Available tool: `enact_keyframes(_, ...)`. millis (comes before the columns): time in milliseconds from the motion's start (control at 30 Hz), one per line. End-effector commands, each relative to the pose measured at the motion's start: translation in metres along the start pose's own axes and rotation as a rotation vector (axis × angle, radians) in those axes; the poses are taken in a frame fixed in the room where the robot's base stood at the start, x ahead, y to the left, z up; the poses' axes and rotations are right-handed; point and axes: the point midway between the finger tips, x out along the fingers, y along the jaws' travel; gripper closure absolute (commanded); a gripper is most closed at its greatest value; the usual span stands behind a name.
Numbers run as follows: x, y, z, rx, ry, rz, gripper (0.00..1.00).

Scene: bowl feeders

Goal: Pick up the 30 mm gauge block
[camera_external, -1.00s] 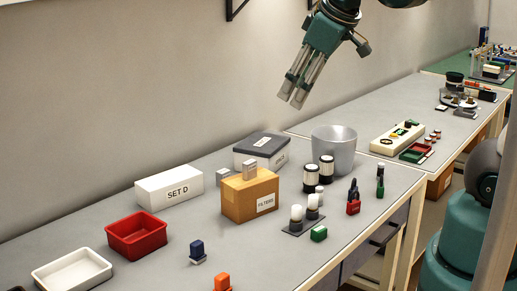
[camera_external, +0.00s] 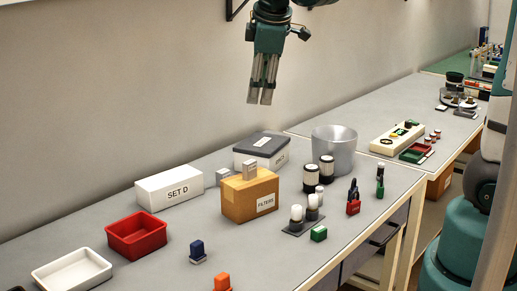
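A small upright grey metal block (camera_external: 250,169) stands on top of the tan FILTERS box (camera_external: 236,204). Another small grey block (camera_external: 223,177) is on the bench just behind and left of that box. I cannot read a size on either, so I cannot tell which is the 30 mm gauge block. My gripper (camera_external: 260,103) hangs in the air above and behind the FILTERS box, pointing down, clear of both blocks. Nothing shows between its fingers. They look close together with a narrow gap, but the viewing angle hides how far apart they are.
A white SET D box (camera_external: 168,189) stands left, and a dark-lidded box (camera_external: 262,146) and a grey metal bucket (camera_external: 334,150) stand behind and right. Black-and-white cylinders (camera_external: 311,178) are right of the FILTERS box. A red tray (camera_external: 136,238) is front left.

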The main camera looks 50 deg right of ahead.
Motion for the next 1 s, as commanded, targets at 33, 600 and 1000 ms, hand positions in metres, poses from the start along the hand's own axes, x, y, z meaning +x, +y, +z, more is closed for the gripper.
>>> enact_keyframes(33, 0.007, 0.005, -0.005, -0.022, -0.01, -0.001, 0.64)
enact_keyframes(600, 0.091, 0.051, -0.043, -0.298, -0.138, -0.021, 0.64)
enact_keyframes(1000, 0.161, 0.076, -0.066, -0.484, -0.225, -0.052, 0.64)
